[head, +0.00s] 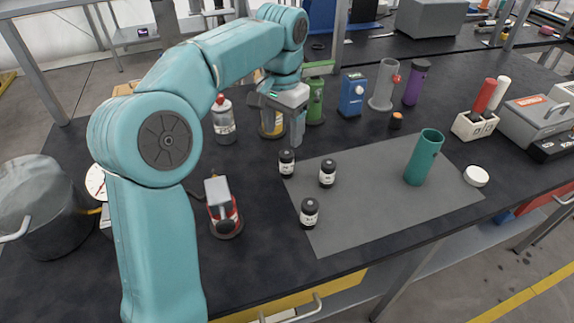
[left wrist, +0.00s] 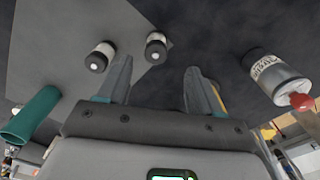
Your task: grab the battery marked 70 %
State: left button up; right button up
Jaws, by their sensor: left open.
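Three small black batteries with white labels stand near the grey mat (head: 380,215): one at the mat's far left corner (head: 287,162), one to its right (head: 327,172), and one nearer the front (head: 309,212). Their markings are too small to read. My left gripper (head: 284,122) is open and empty, above the table just behind the corner battery. My right gripper is not in view.
A teal open cylinder (head: 423,158) stands on the mat, with a white lid (head: 476,176) at its right edge. A red-based device (head: 224,213) is at the front left.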

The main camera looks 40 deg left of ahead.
aim_at(286, 163)
pick_arm(q)
notch_tip(286, 163, down, 6)
jog(key=shift+d+f+b, duration=0.1)
jog(key=shift+d+b, duration=0.05)
jog(key=shift+b, duration=0.4)
jog(key=f, duration=0.4)
jog(key=shift+w+d+b, duration=0.15)
jog(key=shift+w+b, duration=0.05)
jog(key=shift+b, duration=0.2)
jog(key=shift+f, duration=0.35)
jog(key=shift+s, duration=0.1)
jog(key=shift+c, duration=0.3)
jog(key=c, duration=1)
jog(key=shift+c, duration=0.6)
jog(key=shift+r, duration=0.15)
